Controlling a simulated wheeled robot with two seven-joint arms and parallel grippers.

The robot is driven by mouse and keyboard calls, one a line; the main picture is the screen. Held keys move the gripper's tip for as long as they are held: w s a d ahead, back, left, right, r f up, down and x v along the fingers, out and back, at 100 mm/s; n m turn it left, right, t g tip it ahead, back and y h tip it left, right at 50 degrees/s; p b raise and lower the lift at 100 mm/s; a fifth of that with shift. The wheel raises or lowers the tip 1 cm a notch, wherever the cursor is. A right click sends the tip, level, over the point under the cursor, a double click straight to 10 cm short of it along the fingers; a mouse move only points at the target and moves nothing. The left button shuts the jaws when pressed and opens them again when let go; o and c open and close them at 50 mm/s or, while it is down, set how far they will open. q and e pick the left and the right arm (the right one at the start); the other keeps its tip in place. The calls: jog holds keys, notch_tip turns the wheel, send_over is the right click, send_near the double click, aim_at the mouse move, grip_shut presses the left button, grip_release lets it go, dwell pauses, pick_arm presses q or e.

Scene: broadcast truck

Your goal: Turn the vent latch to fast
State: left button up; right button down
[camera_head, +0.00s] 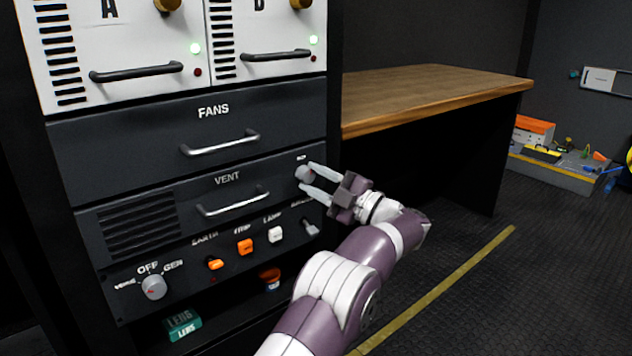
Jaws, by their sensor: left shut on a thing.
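The vent panel (227,180) is a dark drawer front marked VENT, with slots at its left and a bar handle (232,204). The vent latch (303,172) is a small grey knob at the panel's upper right. A small white label above it is partly readable, and the word fast cannot be made out. My left gripper (304,180) has its pale fingers at the latch and is shut on it. The fingers hide part of the latch, so its exact setting is unclear. My right gripper is not in view.
Above is the FANS drawer (213,112) with a bar handle. Below are a rotary knob (153,287) marked OFF and GEN and several switches, including an orange one (245,247). A wooden worktop (430,90) stands right of the rack. Floor at the right is open.

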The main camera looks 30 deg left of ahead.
pick_arm(q)
jog(key=shift+w+r+n+g+h, duration=0.1)
jog(key=shift+n+g+h, duration=0.2)
jog(key=shift+n, duration=0.7)
jog(key=shift+r+n+g+h, duration=0.1)
jog(key=shift+n+g+h, duration=0.15)
jog(key=shift+n, duration=0.75)
jog(key=o, duration=1)
jog(key=shift+o, duration=0.2)
